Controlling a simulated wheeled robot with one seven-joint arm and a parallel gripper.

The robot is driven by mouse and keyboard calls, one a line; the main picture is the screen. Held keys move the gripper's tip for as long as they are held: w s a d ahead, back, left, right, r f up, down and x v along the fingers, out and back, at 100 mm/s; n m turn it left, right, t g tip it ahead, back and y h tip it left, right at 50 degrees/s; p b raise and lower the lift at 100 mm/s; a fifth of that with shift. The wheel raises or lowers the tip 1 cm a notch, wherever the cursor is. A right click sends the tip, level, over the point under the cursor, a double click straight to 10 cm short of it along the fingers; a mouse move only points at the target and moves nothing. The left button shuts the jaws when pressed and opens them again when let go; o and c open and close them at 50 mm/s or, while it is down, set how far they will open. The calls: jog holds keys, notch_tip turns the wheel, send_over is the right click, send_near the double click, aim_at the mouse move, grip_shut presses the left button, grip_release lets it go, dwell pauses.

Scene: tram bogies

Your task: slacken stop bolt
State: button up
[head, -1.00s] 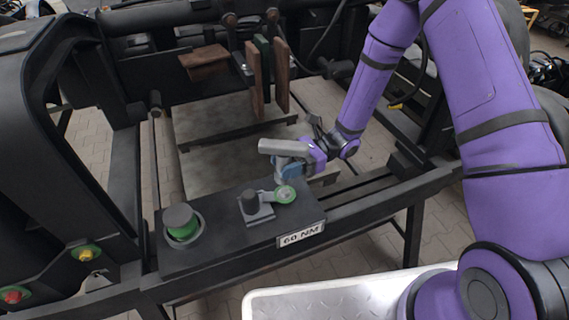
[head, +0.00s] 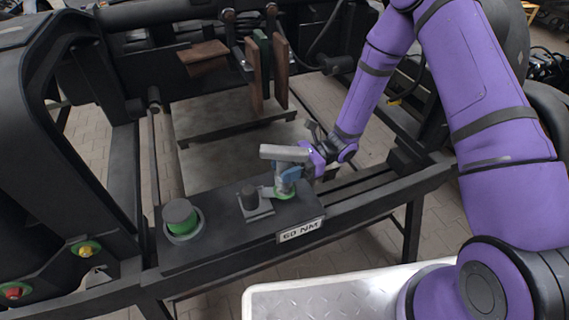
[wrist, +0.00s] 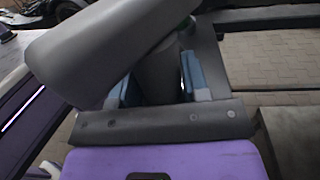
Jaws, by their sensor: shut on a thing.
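In the wrist view the blue finger pads of my gripper (wrist: 160,85) press on both sides of the tool (wrist: 105,48). The tool's lower end stands over a green ring (head: 285,195) on the black bench block (head: 222,250). The tool hides any bolt head there, and I cannot tell whether it is seated. Beside it is a dark upright cylinder (head: 249,195) on a small grey bracket.
A green and grey knob (head: 181,217) stands at the block's left end. A "60 NM" label (head: 299,231) is on its front edge. Yellow (head: 86,250) and red (head: 14,292) buttons are at the far left. Brown pads (head: 268,72) hang behind. A pale metal surface (head: 330,302) is in front.

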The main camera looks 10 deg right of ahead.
jog(key=shift+f, duration=1.7)
jog(key=n+g+h, duration=0.5)
jog(key=n+g, duration=0.1)
jog(key=g, duration=0.1)
jog(key=shift+a+g+h, duration=0.1)
jog(key=shift+g+h, duration=0.2)
jog(key=shift+h, duration=0.1)
jog(key=n+g+h, duration=0.1)
jog(key=n+h, duration=0.1)
jog(key=h, duration=0.1)
jog(key=n+g+h, duration=0.2)
jog(key=h, duration=0.1)
jog(key=shift+n, duration=0.3)
jog(key=shift+n+g+h, duration=0.3)
jog(key=shift+n+h, duration=1)
jog(key=shift+h, duration=0.8)
jog(key=shift+r, duration=2.95)
